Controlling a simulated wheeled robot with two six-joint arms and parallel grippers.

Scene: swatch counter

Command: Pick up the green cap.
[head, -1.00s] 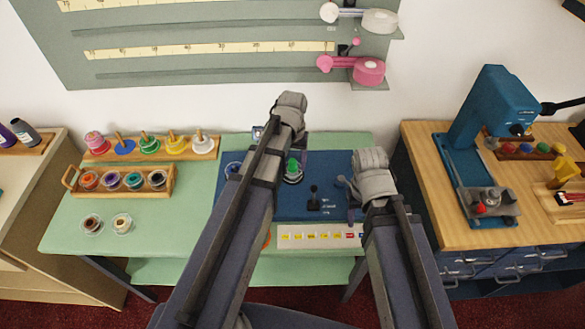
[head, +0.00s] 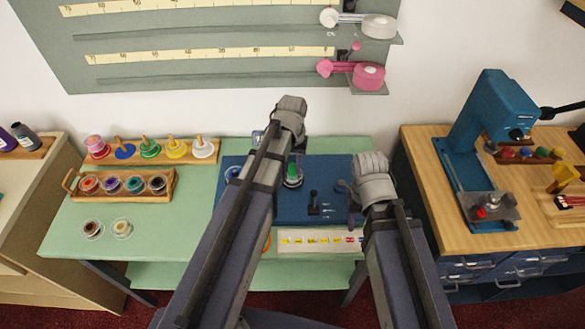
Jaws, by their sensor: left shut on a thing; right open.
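The green cap (head: 292,169) shows just right of my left forearm, above a pale round base (head: 293,182) on the blue mat. My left gripper (head: 295,152) points down beside the forearm and is shut on the green cap. Its fingertips are mostly hidden, and I cannot tell whether the cap is clear of the base. My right gripper (head: 353,205) is open over the right edge of the mat, partly hidden by its own wrist.
The blue mat (head: 334,171) lies on the green table (head: 190,222). A black upright piece (head: 314,200) stands between the grippers. A labelled white strip (head: 300,240) lies in front. Spool racks (head: 180,150) stand left. A blue press (head: 490,105) stands on the wooden bench at right.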

